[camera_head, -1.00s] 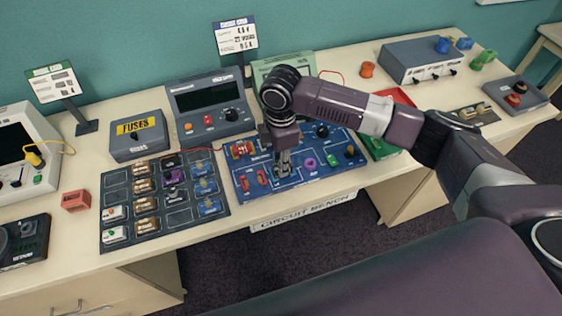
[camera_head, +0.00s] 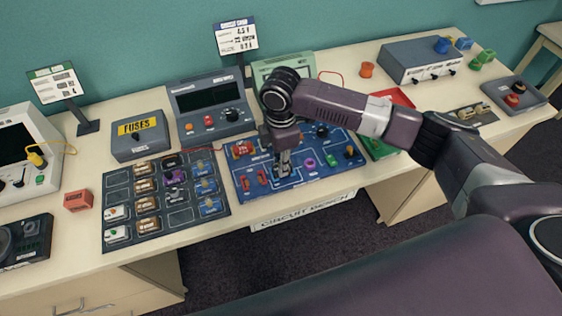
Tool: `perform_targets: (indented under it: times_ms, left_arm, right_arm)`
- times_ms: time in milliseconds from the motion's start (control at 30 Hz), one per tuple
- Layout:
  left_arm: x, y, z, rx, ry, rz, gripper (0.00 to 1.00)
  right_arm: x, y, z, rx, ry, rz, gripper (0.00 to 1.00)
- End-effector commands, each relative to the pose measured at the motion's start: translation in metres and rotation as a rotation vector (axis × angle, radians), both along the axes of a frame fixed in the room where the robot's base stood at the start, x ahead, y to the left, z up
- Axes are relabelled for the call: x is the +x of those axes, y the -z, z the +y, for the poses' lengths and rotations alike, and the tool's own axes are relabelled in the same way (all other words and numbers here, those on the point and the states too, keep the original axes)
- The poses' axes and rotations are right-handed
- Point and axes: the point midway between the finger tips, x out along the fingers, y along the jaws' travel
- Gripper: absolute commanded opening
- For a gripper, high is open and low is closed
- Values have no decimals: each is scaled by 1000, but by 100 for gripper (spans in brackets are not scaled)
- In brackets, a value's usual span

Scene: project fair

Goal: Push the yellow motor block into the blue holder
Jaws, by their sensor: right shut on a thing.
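My right gripper (camera_head: 284,168) points straight down over the blue circuit board (camera_head: 315,181) on the bench. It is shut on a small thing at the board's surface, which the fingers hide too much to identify. Red parts (camera_head: 246,181) sit just left of it on the board, and a purple ring (camera_head: 309,163) and a green part (camera_head: 331,160) sit to its right. I cannot make out the yellow motor block or a separate blue holder for certain; the gripper and wrist cover part of the board. My left gripper is not in view.
A dark parts tray (camera_head: 165,225) with several blocks lies left of the board. A grey meter (camera_head: 210,105) and a fuse box (camera_head: 140,139) stand behind. A red block (camera_head: 78,201) lies at the left. My right arm crosses above a green board (camera_head: 385,148).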

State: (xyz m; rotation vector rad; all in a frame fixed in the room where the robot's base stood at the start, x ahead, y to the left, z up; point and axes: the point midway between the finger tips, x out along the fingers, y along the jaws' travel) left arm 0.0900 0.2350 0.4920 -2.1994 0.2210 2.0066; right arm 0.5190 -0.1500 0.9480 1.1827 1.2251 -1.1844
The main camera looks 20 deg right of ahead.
Motion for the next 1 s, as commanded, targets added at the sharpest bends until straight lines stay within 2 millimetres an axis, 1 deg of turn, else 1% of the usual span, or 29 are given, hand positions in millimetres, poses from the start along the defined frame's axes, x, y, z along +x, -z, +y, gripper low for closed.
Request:
perform_targets:
  times_ms: [600,1000]
  left_arm:
    - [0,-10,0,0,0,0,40]
    - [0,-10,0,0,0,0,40]
  right_arm:
    - [0,-1,0,1,0,0,0]
    - [0,0,0,1,0,0,0]
